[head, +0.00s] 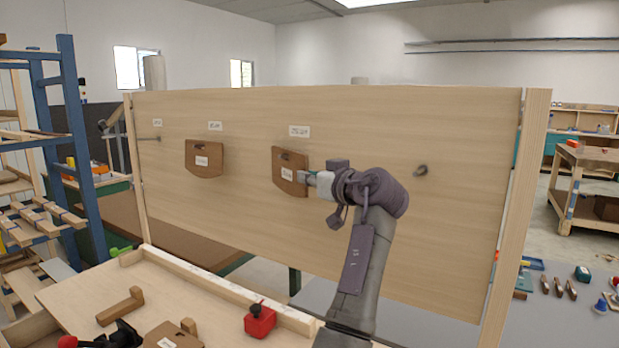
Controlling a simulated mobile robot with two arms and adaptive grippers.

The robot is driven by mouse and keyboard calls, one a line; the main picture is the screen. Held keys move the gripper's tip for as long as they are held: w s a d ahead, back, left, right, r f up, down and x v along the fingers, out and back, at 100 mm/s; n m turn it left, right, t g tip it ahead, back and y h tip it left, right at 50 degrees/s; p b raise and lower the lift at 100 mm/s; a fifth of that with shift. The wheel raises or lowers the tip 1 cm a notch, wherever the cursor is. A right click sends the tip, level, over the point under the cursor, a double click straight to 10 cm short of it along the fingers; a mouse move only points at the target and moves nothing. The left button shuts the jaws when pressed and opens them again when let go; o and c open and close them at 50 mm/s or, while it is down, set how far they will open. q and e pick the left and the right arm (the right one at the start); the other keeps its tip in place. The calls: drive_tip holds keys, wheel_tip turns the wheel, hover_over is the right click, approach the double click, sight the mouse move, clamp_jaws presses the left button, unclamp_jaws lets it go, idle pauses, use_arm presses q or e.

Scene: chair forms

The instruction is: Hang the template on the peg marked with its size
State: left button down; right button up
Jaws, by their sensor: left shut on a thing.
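My left gripper (306,178) is shut on the right edge of a brown template (289,188) with a white label. The template is upright against, or just in front of, the light wooden board (375,140), below a white size label (299,130). A dark slot shows near its top; I cannot tell whether a peg is through it. Another brown template (204,160) hangs to the left under a second size label (215,126). A bare peg (150,138) is at far left under a third label (157,122). The writing is too small to read.
A dark round peg or knob (420,170) sticks out of the board at right. Below, a bench tray (75,297) holds a wooden piece (121,306), a red block with a black knob (260,320) and another brown labelled piece (172,336). A blue rack (72,130) stands left.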

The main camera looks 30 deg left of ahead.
use_arm(q)
drive_tip(key=c, duration=1.2)
unclamp_jaws()
drive_tip(key=shift+d, duration=0.1)
